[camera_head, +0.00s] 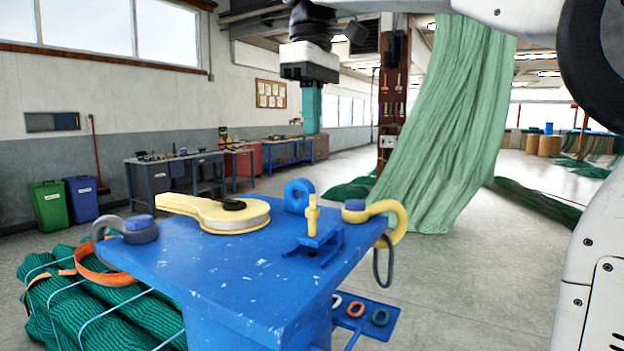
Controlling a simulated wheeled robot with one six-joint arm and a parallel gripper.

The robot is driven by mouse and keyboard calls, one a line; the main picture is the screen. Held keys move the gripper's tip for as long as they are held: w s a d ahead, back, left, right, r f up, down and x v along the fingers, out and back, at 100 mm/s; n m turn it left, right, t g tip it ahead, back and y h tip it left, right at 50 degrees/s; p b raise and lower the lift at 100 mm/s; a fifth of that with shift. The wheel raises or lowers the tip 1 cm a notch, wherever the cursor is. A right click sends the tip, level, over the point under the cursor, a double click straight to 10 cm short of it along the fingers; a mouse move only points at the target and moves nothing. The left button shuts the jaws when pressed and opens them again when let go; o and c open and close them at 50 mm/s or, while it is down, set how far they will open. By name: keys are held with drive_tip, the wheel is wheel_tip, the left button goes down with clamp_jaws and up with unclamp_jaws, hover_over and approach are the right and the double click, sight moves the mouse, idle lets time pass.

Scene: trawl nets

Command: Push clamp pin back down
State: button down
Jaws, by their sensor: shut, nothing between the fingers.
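The yellow clamp pin (313,221) stands upright in a small blue clamp bracket (318,245) on the right part of the blue table (220,280). Much of the pin shows above the bracket, with a collar and a thinner top. How deep it sits inside the bracket is hidden. My gripper (310,74) hangs pointing down at the top centre, well above the pin and apart from it. It is shut and holds nothing.
A blue ring lug (299,196) stands just behind the pin. A yellow hook (390,220) is at the right corner, a grey hook (125,229) at the left. A yellow block (205,210) lies on the table. Green netting (450,120) hangs behind; the table's front is clear.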

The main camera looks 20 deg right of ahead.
sight(312, 197)
wheel_tip(312, 197, down, 10)
drive_tip(key=shift+f, duration=0.15)
idle(0.4)
drive_tip(key=shift+f, duration=1.65)
wheel_tip(312, 197, up, 14)
drive_tip(key=s+d+f+m, duration=0.1)
drive_tip(key=s+f+m, duration=0.1)
drive_tip(key=s+f, duration=0.5)
drive_tip(key=s+d+f+m+t, duration=0.1)
drive_tip(key=s+f+m, duration=0.1)
drive_tip(key=s+f, duration=0.6)
drive_tip(key=s+d+f+m, duration=0.1)
drive_tip(key=s+f+m, duration=0.2)
drive_tip(key=s+f, duration=0.4)
wheel_tip(312, 197, down, 10)
drive_tip(key=shift+s+d+r, duration=0.15)
drive_tip(key=shift+d+r, duration=0.05)
drive_tip(key=shift+d, duration=0.05)
